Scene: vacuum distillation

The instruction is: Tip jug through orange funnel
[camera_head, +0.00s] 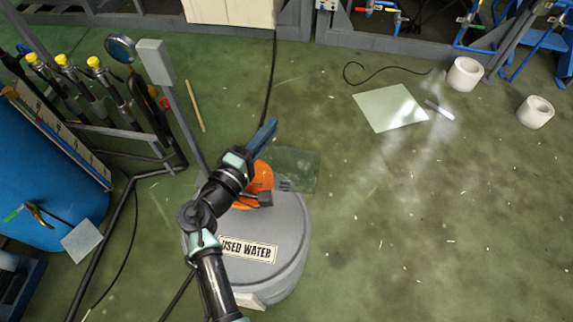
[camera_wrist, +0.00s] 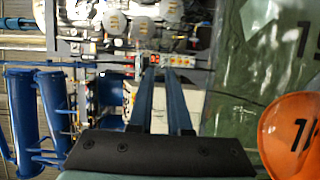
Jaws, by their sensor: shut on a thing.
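A clear, see-through jug (camera_head: 293,168) shows beside my gripper, over the drum's far right edge. In the wrist view the jug (camera_wrist: 232,85) fills the right side, with dark marks on its wall. My gripper (camera_head: 270,125) is shut on the jug; its blue fingers point away to the upper right. The exact contact is hard to see. The orange funnel (camera_head: 262,176) sits on top of the grey drum, partly hidden by my arm. Orange (camera_wrist: 287,135) also shows at the wrist view's right edge. No liquid can be made out.
The grey drum (camera_head: 287,222) bears a USED WATER label (camera_head: 249,249). A post with a grey box (camera_head: 155,62) and a rack of yellow-capped tools (camera_head: 62,72) stand left. A blue tank (camera_head: 40,180) stands far left. Floor to the right is mostly open.

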